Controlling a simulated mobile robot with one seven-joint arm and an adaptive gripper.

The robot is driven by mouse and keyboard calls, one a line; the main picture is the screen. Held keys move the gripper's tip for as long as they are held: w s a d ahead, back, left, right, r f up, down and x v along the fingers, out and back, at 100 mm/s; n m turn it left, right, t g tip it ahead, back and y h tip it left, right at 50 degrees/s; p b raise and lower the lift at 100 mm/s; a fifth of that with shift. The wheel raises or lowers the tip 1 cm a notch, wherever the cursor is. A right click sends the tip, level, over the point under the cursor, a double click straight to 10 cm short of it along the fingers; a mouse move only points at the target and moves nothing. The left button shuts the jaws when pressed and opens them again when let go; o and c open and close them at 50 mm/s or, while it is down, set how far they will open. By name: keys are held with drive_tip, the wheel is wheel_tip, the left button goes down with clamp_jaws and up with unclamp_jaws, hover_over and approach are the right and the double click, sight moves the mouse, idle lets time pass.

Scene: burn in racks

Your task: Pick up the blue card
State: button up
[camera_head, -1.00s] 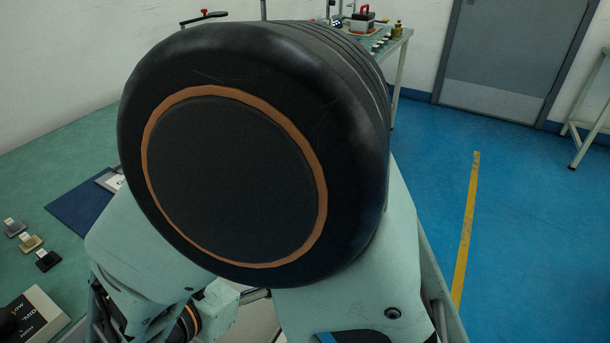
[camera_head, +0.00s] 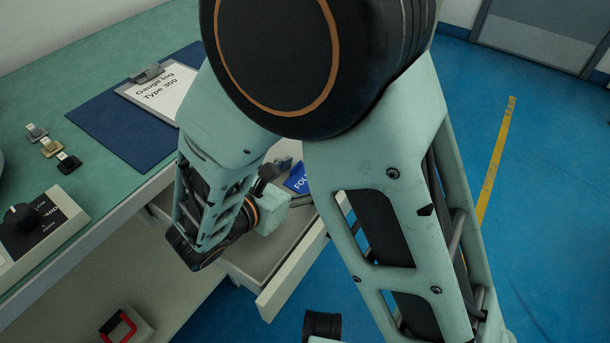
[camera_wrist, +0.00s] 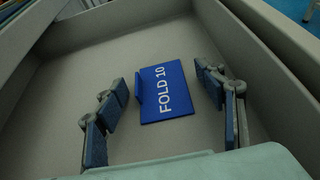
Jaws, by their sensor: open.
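The blue card (camera_wrist: 165,92) reads "FOLD 10" and lies in an open drawer (camera_wrist: 140,40). It has a raised blue tab along its left edge in the wrist view. My gripper (camera_wrist: 163,88) is open, with one blue-padded finger left of the card and the other right of it, both apart from it. In the head view, the card (camera_head: 297,180) shows only in part behind my arm. The drawer (camera_head: 290,270) is pulled out from under the green-topped bench, and my gripper (camera_head: 284,166) is mostly hidden there.
A blue mat (camera_head: 110,130) and a "Gauge log Type 300" clipboard (camera_head: 165,92) lie on the bench (camera_head: 100,60). Several small clips (camera_head: 50,147) and a dial box (camera_head: 38,228) sit at left. A red-handled item (camera_head: 118,326) is below. The drawer walls surround the card.

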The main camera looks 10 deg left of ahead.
drive_tip(key=c, duration=0.9)
drive_tip(key=shift+r, duration=0.15)
